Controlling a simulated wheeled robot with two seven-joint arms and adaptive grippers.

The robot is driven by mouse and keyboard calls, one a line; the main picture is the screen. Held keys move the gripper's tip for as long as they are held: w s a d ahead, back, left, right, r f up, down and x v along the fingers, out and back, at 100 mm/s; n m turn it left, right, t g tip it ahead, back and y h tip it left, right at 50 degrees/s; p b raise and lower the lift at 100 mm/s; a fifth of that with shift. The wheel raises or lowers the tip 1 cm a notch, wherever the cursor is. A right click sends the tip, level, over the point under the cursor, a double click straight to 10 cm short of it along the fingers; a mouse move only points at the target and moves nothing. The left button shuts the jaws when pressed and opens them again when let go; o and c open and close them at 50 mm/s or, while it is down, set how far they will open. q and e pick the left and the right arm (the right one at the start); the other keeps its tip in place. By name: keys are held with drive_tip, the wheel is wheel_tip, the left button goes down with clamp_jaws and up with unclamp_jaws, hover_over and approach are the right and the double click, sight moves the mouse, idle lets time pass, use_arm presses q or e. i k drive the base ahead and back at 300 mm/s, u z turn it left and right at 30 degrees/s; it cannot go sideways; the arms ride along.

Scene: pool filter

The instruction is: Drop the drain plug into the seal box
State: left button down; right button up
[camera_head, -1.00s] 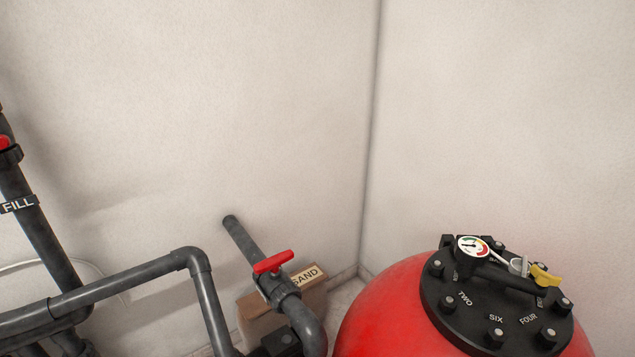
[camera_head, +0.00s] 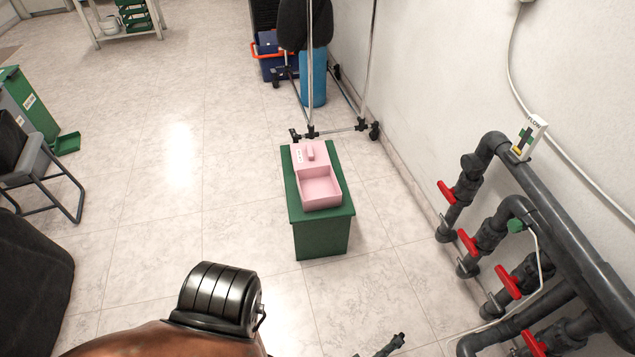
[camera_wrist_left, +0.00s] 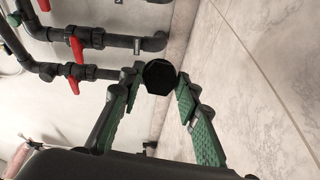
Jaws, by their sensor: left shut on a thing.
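My left gripper shows as a small dark tip (camera_head: 388,346) at the bottom edge of the head view. In the left wrist view its green-padded fingers (camera_wrist_left: 158,82) are shut on a dark, round-ended thing, seemingly the drain plug (camera_wrist_left: 158,76). The plug cannot be made out in the head view. A pink open-topped box (camera_head: 320,188), seemingly the seal box, stands on a green stand (camera_head: 322,240) in mid-floor. Its near compartment looks empty, and a raised part with a knob is at its back. The gripper is on the near side of the stand, apart from the box. My right gripper is not in view.
Grey pipes with red valve handles (camera_head: 508,282) run along the right wall. A wheeled metal rack (camera_head: 310,130) stands behind the green stand. A chair (camera_head: 40,165) is at the left. The tiled floor (camera_head: 150,200) around the stand is mostly clear.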

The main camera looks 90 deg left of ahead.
sight(324, 201)
drive_tip(key=u, duration=2.3)
drive_tip(key=k, duration=1)
drive_tip(key=u, duration=1.2)
drive_tip(key=i, duration=1.65)
drive_tip(key=z, duration=1.7)
